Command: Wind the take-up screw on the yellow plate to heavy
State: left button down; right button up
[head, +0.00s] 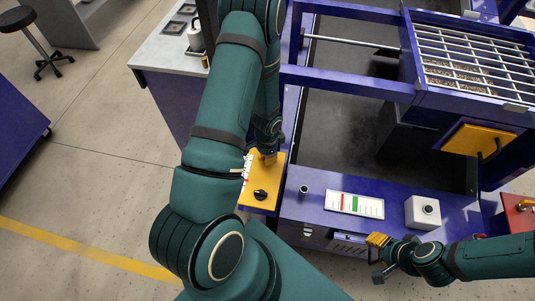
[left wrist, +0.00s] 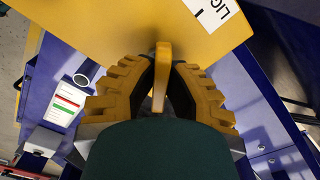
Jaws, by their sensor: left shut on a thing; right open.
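The yellow plate (head: 262,204) lies beside the blue frame in the head view, with a black knob (head: 260,194) near its front. It also fills the top of the left wrist view (left wrist: 110,22), where a white label (left wrist: 213,12) is cut off by the edge. My left gripper (head: 268,157) is at the far part of the plate. In the left wrist view its ribbed yellow fingers (left wrist: 160,85) are shut on a narrow yellow handle (left wrist: 162,62), apparently the take-up screw's. The screw's pointer and setting cannot be read. My right gripper (head: 377,256) is open and empty at lower right.
A blue bench front holds a red-green-white chart (head: 355,205), a small black post (head: 304,190) and a white box with a round button (head: 423,212). A blue-framed bin with a white grid (head: 470,65) stands at upper right. Open floor lies left.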

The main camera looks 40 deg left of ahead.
pick_arm(q)
jog(key=shift+m, duration=1.1)
jog(key=m, duration=0.4)
jog(key=c, duration=0.9)
grip_release()
jog(key=shift+c, duration=0.2)
jog(key=shift+r, duration=0.1)
notch_tip(320, 180, up, 10)
jog(key=shift+r, duration=0.9)
